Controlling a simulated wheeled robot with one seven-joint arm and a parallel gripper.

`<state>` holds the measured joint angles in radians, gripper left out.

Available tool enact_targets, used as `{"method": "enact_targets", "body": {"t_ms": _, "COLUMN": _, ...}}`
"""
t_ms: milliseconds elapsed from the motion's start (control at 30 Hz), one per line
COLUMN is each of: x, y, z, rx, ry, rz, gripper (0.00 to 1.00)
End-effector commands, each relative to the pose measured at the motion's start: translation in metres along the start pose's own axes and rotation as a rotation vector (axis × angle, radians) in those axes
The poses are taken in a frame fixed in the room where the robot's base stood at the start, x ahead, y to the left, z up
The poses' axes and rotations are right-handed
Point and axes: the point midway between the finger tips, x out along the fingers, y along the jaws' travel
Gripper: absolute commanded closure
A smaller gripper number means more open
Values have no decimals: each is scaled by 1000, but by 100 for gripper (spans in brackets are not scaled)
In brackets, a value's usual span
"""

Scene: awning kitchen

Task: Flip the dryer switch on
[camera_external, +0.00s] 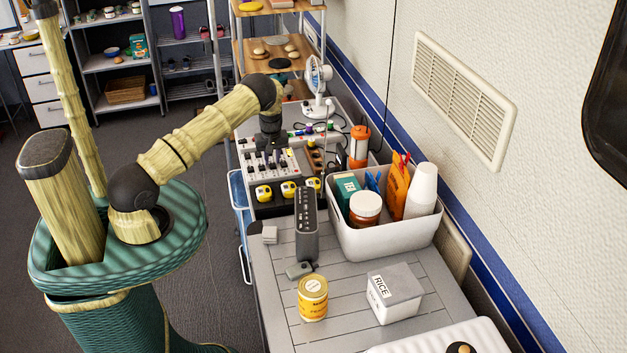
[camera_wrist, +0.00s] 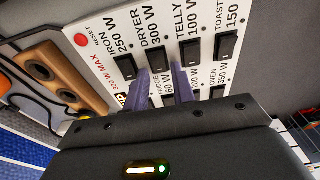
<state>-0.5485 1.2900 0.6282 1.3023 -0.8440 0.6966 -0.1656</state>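The white switch panel (camera_wrist: 172,22) fills the upper middle of the wrist view, with black rocker switches and printed labels. The dryer switch (camera_wrist: 158,59) sits under the label "DRYER 300 W", between the iron switch (camera_wrist: 127,66) and the telly switch (camera_wrist: 193,51). My gripper (camera_wrist: 162,70) has its two purple fingers apart with nothing between them. Its fingertips are just below the dryer switch and partly cover the lower row. I cannot tell if they touch the panel. In the external view my gripper (camera_external: 271,141) hangs over the panel (camera_external: 277,166).
A red reset button (camera_wrist: 81,40) is at the panel's left. A brown socket block (camera_wrist: 48,70) lies farther left. In the external view, a white fan (camera_external: 318,85), an orange bottle (camera_external: 359,146) and a white bin (camera_external: 383,240) stand close by. A dark grey box (camera_external: 306,225) stands nearer the camera.

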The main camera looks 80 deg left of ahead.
Motion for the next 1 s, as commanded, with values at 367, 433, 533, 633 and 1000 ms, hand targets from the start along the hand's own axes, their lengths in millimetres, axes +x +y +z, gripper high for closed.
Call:
{"method": "enact_targets", "body": {"t_ms": 367, "x": -42, "y": 2, "z": 0, "rx": 1, "ry": 2, "rz": 4, "gripper": 75}}
{"method": "enact_targets", "body": {"t_ms": 433, "x": -55, "y": 1, "z": 0, "rx": 0, "ry": 2, "rz": 3, "gripper": 75}}
{"method": "enact_targets", "body": {"t_ms": 533, "x": -74, "y": 1, "z": 0, "rx": 1, "ry": 3, "rz": 4, "gripper": 75}}
{"method": "enact_targets", "body": {"t_ms": 633, "x": -92, "y": 1, "z": 0, "rx": 0, "ry": 3, "rz": 4, "gripper": 75}}
{"method": "enact_targets", "body": {"t_ms": 1000, "x": -161, "y": 2, "z": 0, "rx": 1, "ry": 2, "rz": 4, "gripper": 75}}
